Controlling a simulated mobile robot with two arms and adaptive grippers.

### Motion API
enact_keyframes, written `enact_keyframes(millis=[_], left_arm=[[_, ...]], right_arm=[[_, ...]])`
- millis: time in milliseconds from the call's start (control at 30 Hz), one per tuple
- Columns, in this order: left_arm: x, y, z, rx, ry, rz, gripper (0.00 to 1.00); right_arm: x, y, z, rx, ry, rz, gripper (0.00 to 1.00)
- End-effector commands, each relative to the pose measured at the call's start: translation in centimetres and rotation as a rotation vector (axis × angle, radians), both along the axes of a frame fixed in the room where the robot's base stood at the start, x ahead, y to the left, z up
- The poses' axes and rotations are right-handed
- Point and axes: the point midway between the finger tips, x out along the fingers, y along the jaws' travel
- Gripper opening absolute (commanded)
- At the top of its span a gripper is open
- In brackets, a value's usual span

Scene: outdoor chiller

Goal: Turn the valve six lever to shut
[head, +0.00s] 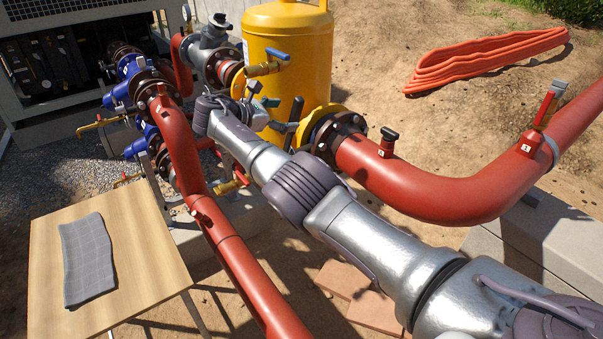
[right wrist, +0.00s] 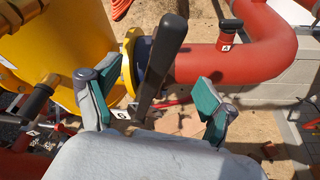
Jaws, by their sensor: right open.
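The valve six lever (right wrist: 163,60) is a dark bar with a thick rounded grip. In the right wrist view it stands tilted between the two green-padded fingers of my right gripper (right wrist: 153,101), with a gap on each side. A small white tag (right wrist: 120,114) beside its base seems to read 6. In the head view the lever (head: 296,118) is a dark bar in front of the yellow tank, close to my right gripper (head: 268,110), which is open and empty. The valve body is largely hidden by my right arm and gripper. My left gripper is out of view.
The yellow tank (head: 286,40) stands behind, with a blue-handled valve (head: 277,54). Red pipes (head: 440,190) run right and toward me. Another tagged black-handled fitting (head: 388,142) sits on the right pipe. A wooden table (head: 140,255) with a grey cloth (head: 88,260) stands at left.

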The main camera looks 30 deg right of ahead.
Motion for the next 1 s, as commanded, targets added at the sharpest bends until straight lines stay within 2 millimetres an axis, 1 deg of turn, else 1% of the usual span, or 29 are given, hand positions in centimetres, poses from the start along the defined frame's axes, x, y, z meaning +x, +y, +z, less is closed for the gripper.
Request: enact_keyframes(millis=[33, 100, 300, 667, 767, 867, 1000], left_arm=[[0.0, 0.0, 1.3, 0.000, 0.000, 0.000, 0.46], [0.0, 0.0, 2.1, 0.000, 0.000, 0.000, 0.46], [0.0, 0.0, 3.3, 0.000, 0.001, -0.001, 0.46], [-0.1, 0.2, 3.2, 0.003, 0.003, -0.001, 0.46], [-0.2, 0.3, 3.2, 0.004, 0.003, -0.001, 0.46], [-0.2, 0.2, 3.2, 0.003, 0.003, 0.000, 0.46], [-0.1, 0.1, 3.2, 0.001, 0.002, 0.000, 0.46]], right_arm=[[-0.1, 0.7, 0.8, 0.001, 0.001, 0.004, 0.83], [-0.3, 1.5, 1.0, 0.001, 0.002, 0.003, 0.83], [-0.7, 3.3, 1.3, 0.000, 0.000, 0.002, 0.83], [-0.7, 3.5, 1.2, 0.000, 0.000, 0.001, 0.83], [-0.8, 3.9, 1.3, -0.001, -0.001, 0.002, 0.83], [-1.0, 5.0, 1.6, 0.000, -0.002, 0.004, 0.83], [-1.5, 7.6, 2.5, 0.000, -0.002, 0.006, 0.83]])
